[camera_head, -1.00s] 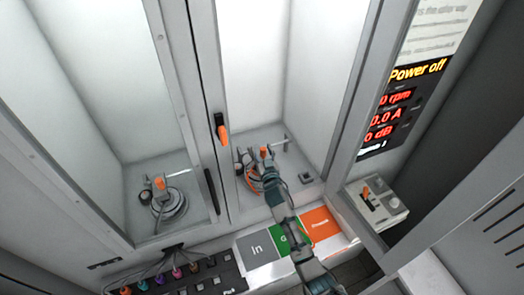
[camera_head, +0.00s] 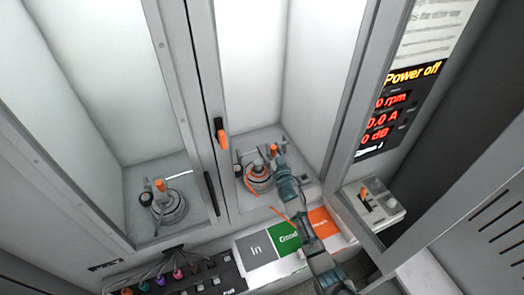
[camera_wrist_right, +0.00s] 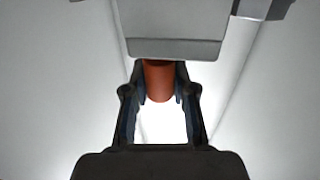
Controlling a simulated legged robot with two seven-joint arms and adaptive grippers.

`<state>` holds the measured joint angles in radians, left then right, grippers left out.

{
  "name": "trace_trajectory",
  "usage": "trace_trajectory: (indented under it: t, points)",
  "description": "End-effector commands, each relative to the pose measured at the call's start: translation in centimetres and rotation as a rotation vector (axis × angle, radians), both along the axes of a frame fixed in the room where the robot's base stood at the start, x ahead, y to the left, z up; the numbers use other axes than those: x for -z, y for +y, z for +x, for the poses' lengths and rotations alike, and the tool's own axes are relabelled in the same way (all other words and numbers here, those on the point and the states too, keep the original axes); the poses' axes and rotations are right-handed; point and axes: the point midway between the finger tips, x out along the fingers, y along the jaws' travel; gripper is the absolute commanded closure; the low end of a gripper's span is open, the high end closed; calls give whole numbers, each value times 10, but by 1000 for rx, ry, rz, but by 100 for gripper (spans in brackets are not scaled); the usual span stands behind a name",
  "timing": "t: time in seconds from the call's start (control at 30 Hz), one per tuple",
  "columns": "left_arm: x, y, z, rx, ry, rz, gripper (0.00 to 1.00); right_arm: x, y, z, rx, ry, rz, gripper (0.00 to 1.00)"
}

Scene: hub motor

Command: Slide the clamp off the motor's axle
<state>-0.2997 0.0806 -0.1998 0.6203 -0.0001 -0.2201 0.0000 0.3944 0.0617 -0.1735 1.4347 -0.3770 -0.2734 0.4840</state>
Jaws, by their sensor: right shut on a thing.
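The hub motor (camera_head: 258,183) is a round grey body with an orange ring, standing on the floor of the right-hand bay. My right gripper (camera_head: 276,152) is above and just right of the motor, shut on the clamp's orange handle (camera_head: 274,147). In the right wrist view the handle (camera_wrist_right: 159,82) sits between the two dark fingers, below a light grey block (camera_wrist_right: 175,46) that looks like part of the clamp. The gripper and arm partly cover the clamp and axle, so I cannot tell whether they still touch. My left gripper is not in view.
A similar motor station (camera_head: 165,208) with an orange handle stands in the left bay. A door frame with an orange handle (camera_head: 221,131) divides the bays. A switch box (camera_head: 373,205) is at right.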

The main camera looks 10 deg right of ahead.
Motion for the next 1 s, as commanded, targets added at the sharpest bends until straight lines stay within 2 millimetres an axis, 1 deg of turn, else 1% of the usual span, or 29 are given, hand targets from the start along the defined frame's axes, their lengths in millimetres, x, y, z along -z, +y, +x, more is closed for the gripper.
trace_trajectory:
  t: [0.03,0.1,0.2,0.3,0.4,0.63,0.67,0.7,0.73,0.77,1.0]
  points:
    - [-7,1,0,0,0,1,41,-4,-17,3,4,1,-8,100]
    - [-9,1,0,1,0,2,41,-4,-35,7,4,-1,-8,100]
    - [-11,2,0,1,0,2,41,-3,-53,11,3,-2,-7,100]
    - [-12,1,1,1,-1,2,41,-2,-62,12,2,-1,-5,100]
    - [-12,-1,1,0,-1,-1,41,-2,-66,13,4,-1,-3,100]
    - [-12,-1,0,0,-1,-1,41,-2,-67,13,6,-2,-4,100]
    - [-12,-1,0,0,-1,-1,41,-2,-67,13,6,-2,-4,69]
    - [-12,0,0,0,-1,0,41,-2,-67,13,5,-2,-3,59]
    - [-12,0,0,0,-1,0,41,-2,-68,13,5,-2,-2,52]
    - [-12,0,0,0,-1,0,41,-2,-68,13,4,-2,-2,47]
    - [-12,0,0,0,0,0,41,-2,-65,12,3,-2,-2,47]
